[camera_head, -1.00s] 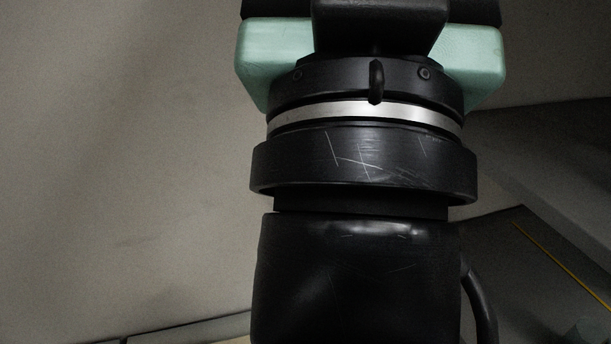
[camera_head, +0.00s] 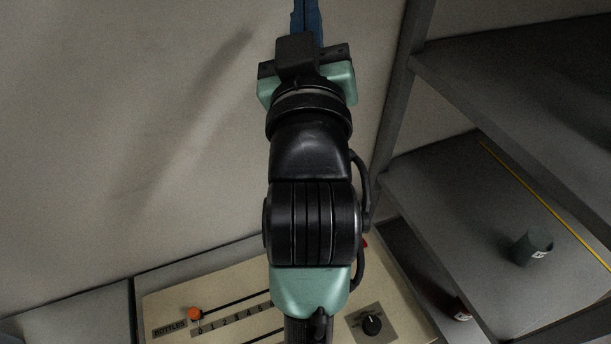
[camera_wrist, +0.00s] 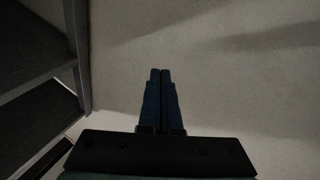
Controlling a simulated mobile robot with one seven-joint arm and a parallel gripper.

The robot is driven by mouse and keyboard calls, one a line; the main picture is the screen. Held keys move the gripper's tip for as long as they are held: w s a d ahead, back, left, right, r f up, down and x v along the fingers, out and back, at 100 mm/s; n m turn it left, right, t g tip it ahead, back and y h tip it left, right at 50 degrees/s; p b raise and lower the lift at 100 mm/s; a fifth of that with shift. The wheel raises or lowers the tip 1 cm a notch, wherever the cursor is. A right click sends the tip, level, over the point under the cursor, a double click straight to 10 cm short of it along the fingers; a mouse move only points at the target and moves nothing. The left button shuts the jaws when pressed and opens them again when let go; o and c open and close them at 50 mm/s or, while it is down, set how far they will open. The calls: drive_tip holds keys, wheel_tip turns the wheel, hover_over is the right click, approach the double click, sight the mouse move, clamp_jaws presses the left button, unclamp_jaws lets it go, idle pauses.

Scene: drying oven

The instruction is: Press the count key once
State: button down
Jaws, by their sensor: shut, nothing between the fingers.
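My gripper (camera_head: 306,12) is at the top of the head view, with its blue fingers pointing up, held in front of the plain wall. In the wrist view the two blue fingers (camera_wrist: 160,78) lie side by side, shut, with nothing between them. A cream panel (camera_head: 237,295) lies low in the head view, below and behind my arm. It bears a "BOTTLES" label, a numbered scale, an orange knob (camera_head: 194,314) on a slot and a black dial (camera_head: 371,324). I cannot make out the count key; my arm hides part of the panel.
Grey shelves (camera_head: 450,180) stand at the right in the head view. One carries a dark green cylinder (camera_head: 533,246) with a small label. A yellow strip (camera_head: 540,200) runs along that shelf. The wall (camera_head: 120,130) at the left is bare.

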wheel_tip(320, 180, down, 21)
drive_tip(key=w+n+g+p, duration=0.2)
drive_tip(key=n+g+p, duration=0.2)
drive_tip(key=g+p, duration=0.25)
drive_tip(key=s+f+n+g+p, duration=0.1)
drive_tip(key=s+f, duration=0.3)
drive_tip(key=f, duration=0.4)
drive_tip(key=s+f+n+g+p, duration=0.1)
drive_tip(key=s+f+g, duration=0.3)
drive_tip(key=f, duration=0.4)
drive_tip(key=shift+s+f+p, duration=0.3)
drive_tip(key=shift+s+p, duration=0.05)
drive_tip(key=shift+p, duration=0.15)
drive_tip(key=shift+d+f+g, duration=0.1)
drive_tip(key=shift+g, duration=0.15)
wheel_tip(320, 180, down, 9)
drive_tip(key=b, duration=0.7)
drive_tip(key=shift+r+b, duration=0.2)
drive_tip(key=shift+b, duration=0.2)
drive_tip(key=shift+f, duration=0.1)
drive_tip(key=shift+f, duration=0.3)
